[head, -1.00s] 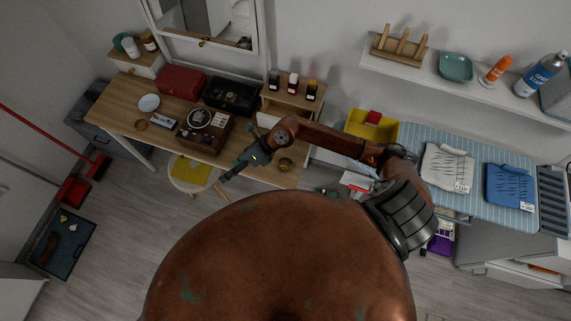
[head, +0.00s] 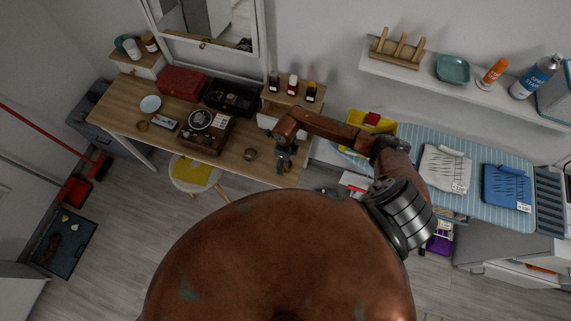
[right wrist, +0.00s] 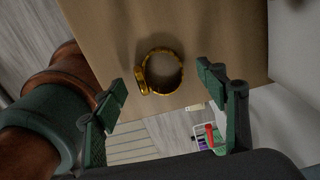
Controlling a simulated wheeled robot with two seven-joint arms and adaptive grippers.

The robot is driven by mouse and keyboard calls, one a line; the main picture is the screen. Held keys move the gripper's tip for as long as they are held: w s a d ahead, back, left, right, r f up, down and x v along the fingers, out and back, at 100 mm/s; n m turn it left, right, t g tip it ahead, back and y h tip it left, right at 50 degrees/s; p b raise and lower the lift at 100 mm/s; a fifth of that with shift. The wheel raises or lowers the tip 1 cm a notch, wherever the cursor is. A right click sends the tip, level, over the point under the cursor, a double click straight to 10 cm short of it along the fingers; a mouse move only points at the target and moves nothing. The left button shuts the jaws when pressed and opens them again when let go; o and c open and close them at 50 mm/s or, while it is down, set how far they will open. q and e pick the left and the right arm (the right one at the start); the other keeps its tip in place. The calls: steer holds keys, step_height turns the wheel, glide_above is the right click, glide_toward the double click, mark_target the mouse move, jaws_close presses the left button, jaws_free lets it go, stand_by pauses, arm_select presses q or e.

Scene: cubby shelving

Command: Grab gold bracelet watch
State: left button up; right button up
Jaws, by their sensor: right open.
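A gold bracelet watch (right wrist: 142,82) lies on the wooden desk top in the right wrist view, its band forming an open loop with the face at the left. My right gripper (right wrist: 165,88) is open and empty. The watch lies beyond its fingertips and roughly between them, with no visible contact. In the head view my right gripper (head: 284,160) points down over the right end of the desk (head: 232,165) and hides the watch. My left gripper is not in view.
A small round item (head: 250,155) lies just left of my right gripper. Left of that are a record player (head: 212,140), a black case (head: 232,97) and a red box (head: 181,83). A small drawer unit with bottles (head: 293,92) stands behind. A stool (head: 197,176) stands in front.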

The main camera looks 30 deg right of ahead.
steer(key=shift+f, duration=0.5)
steer(key=c, duration=1.3)
